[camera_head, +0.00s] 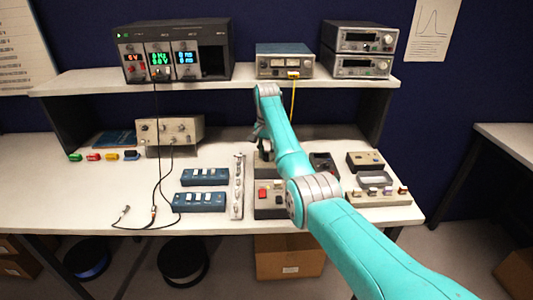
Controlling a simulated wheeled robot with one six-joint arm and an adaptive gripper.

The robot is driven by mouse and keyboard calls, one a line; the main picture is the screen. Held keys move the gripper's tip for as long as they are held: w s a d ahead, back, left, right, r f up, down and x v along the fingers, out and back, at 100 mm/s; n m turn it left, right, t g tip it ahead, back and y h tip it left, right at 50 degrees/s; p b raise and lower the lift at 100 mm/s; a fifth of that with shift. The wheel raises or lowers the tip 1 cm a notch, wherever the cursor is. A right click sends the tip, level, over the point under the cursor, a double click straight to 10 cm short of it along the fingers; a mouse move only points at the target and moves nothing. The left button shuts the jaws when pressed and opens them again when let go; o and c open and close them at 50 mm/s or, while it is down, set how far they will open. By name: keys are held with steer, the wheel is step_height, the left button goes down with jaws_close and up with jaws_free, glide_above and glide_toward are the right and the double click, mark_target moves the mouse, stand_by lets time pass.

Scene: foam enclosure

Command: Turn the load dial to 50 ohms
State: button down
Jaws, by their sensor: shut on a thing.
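A grey panel box (270,211) with a red switch (263,192) stands on the bench, right of the middle. My teal arm crosses in front of its right side. My gripper (263,150) is small and dark, pointing down at the back part of this box. It is shut on a knob there, which I take for the load dial. The dial's face, pointer and ohm marks are hidden by the gripper and arm or too small to read.
Two blue switch boxes (199,201) and a pale strip (238,185) lie left of the box. To the right are a dark box (323,165) and a beige module (366,161). A shelf (225,85) with instruments stands behind. Black cables (155,185) hang at left.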

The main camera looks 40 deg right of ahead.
steer(key=n, duration=1.1)
steer(key=shift+n, duration=1.7)
steer(key=c, duration=0.9)
jaws_free()
steer(key=shift+o, duration=0.2)
steer(key=shift+r, duration=0.15)
